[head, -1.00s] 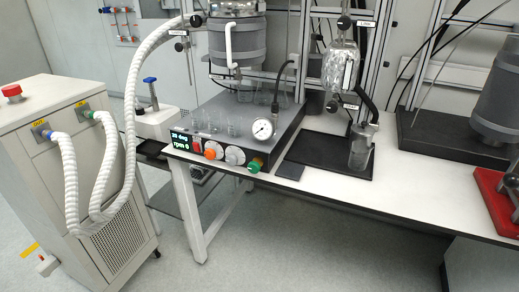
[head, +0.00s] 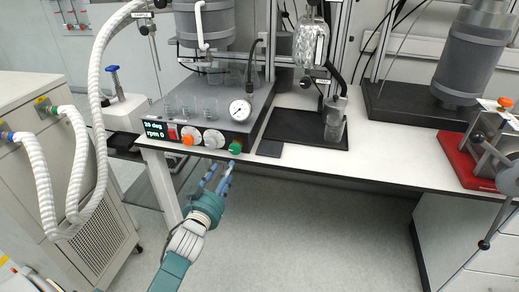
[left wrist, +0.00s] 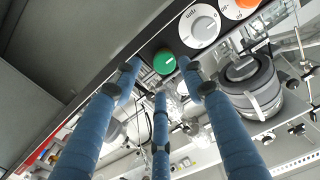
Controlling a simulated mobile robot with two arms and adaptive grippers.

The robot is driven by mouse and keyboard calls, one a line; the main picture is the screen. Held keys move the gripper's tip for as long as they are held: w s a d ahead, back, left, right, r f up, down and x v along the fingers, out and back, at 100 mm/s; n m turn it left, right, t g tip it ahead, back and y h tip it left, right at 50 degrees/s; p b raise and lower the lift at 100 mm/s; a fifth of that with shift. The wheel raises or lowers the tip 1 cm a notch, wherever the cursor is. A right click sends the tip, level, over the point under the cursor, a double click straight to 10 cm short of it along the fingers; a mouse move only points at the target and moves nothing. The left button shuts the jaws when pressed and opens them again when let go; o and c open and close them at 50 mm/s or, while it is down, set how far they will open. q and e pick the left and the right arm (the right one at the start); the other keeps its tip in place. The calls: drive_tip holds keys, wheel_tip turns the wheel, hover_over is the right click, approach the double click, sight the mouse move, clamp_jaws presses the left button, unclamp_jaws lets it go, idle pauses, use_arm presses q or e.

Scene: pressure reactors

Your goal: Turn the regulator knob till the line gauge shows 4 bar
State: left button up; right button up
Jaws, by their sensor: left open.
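A green knob (head: 235,147) sits at the right end of the dark control box's front, with white lettered dials and an orange knob to its left. It also shows in the left wrist view (left wrist: 164,61). A round white gauge (head: 240,110) stands on the box just above it; its needle is too small to read. My left gripper (head: 221,174) has blue fingers, spread open and empty, just below and in front of the green knob. In the left wrist view the open fingertips (left wrist: 158,72) point toward the knob, which appears between them, seemingly without contact. My right gripper is out of view.
Glass beakers (head: 187,107) stand on the control box (head: 262,98). A black tray (head: 306,130) with a glass vessel lies to its right, and a red-based device (head: 470,170) is farther right. A white-hosed cabinet (head: 90,190) stands left. Floor below the table is open.

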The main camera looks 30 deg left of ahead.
sight(234, 151)
use_arm(q)
drive_tip(key=x, duration=0.3)
drive_tip(key=r+x, duration=0.1)
drive_tip(key=x, duration=0.7)
drive_tip(key=shift+w+d+r+p, duration=0.1)
drive_tip(key=shift+d+r+p, duration=0.1)
drive_tip(key=shift+p, duration=0.1)
drive_tip(key=shift+c, duration=0.5)
drive_tip(key=c, duration=0.8)
